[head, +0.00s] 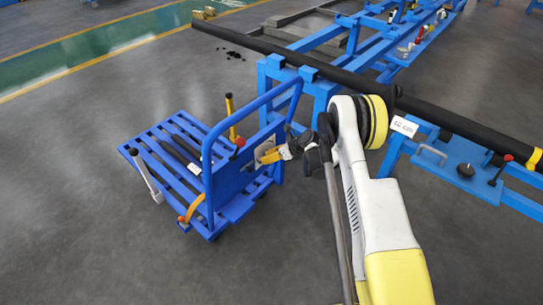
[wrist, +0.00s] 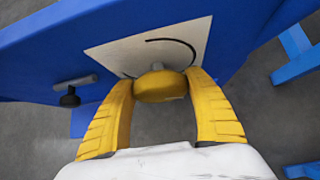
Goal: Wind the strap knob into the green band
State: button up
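The strap knob (wrist: 160,86) is a round yellow knob on a short grey stem. It stands out from a white plate (wrist: 108,52) on a blue panel. My gripper (wrist: 160,84) has its two yellow fingers on either side of the knob, with the tips against its sides, so it looks shut on it. A black arc curves on the plate above the knob. No green band shows; part of the plate is hidden behind the knob and fingers. In the head view my gripper (head: 268,156) reaches the plate on the blue cart (head: 234,178).
A grey handle with a black knob (wrist: 70,98) sits left of the plate. The cart's push rail (head: 208,180) and a red-topped lever (head: 237,145) stand near my gripper. A blue rack with a long black pipe (head: 455,120) lies right. Floor at left is clear.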

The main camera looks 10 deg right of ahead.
jog(key=shift+w+d+f+m+g+y, duration=0.1)
jog(key=shift+d+m+g+y, duration=0.1)
jog(key=shift+m+g+y, duration=0.45)
jog(key=shift+a+m+g+y, duration=0.1)
jog(key=shift+m+g+y, duration=0.25)
jog(key=shift+y, duration=0.7)
jog(key=o, duration=1.2)
jog(key=shift+c, duration=0.2)
jog(key=v, duration=1.2)
